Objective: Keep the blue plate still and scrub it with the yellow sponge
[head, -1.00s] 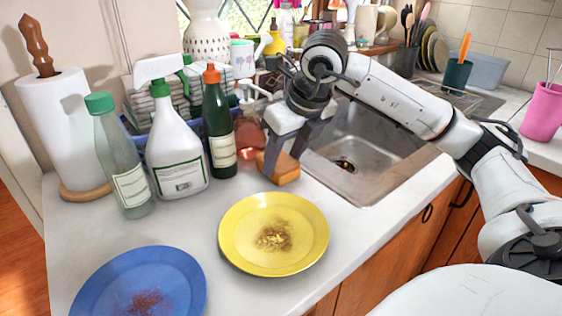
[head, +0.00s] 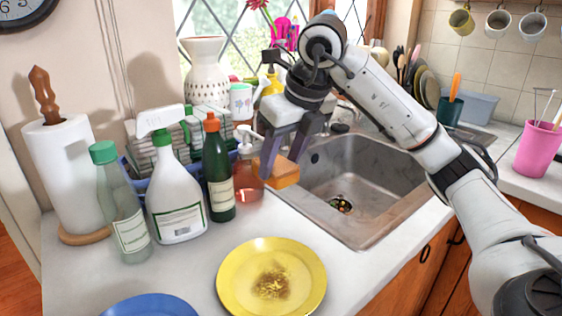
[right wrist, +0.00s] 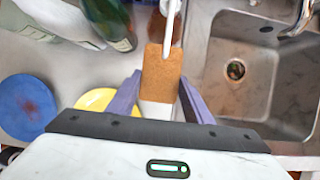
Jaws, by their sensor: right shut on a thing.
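The blue plate (head: 150,306) is at the bottom edge of the head view, mostly cut off. In the right wrist view it lies at the left (right wrist: 22,108) with a reddish-brown smear. The yellow sponge (head: 284,172), orange-toned, is held by my right gripper (head: 284,158) beside the sink's left edge. It appears clear of the counter. In the right wrist view the sponge (right wrist: 161,70) lies between the two fingers. My left gripper is in neither current view.
A yellow plate (head: 235,280) with a brown smear lies on the counter. A soap dispenser (head: 247,180), green bottle (head: 219,180), spray bottle (head: 178,205) and clear bottle (head: 122,215) stand left of the sponge. The sink (head: 370,205) is at the right.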

